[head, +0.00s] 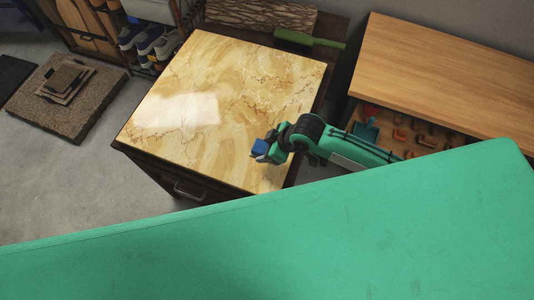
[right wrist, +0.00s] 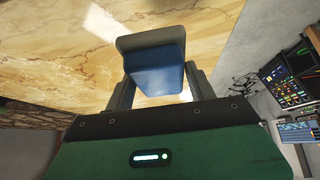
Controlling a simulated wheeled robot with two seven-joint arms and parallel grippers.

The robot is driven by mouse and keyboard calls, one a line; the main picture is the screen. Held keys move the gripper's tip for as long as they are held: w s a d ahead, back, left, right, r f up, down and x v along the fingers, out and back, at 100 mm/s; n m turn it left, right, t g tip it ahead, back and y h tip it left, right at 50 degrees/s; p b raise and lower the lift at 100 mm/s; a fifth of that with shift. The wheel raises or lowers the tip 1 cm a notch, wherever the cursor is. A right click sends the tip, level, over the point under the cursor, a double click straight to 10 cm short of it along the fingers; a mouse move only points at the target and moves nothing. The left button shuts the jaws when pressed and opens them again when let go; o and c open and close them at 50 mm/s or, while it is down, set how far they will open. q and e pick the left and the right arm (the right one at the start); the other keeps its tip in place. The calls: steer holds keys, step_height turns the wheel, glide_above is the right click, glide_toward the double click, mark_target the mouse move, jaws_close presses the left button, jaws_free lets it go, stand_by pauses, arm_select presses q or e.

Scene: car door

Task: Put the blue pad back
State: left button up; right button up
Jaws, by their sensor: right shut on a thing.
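My right gripper (head: 268,152) reaches in from the right over the front right part of a marble-topped cabinet (head: 228,90). It is shut on the blue pad (head: 260,146), which shows as a small blue block at its tip. In the right wrist view, the blue pad (right wrist: 157,76) sits between the two grey fingers of the gripper (right wrist: 160,88), with a greyish layer along its far side. The marble top fills much of the view beyond it. I cannot tell how high the pad is above the top. My left gripper is not in view.
A wooden-topped unit (head: 450,70) with an open compartment of small items (head: 415,135) stands at right. Shoes (head: 143,38) sit on a rack at back left. A brown slab (head: 50,112) lies on the floor. The marble top is otherwise clear.

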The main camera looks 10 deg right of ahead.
steer(key=shift+f, duration=2.5)
steer(key=shift+f, duration=0.2)
steer(key=o, duration=1)
steer(key=shift+c, duration=0.2)
steer(key=shift+r, duration=0.15)
steer(key=v, duration=1.2)
steer(key=shift+b, duration=0.3)
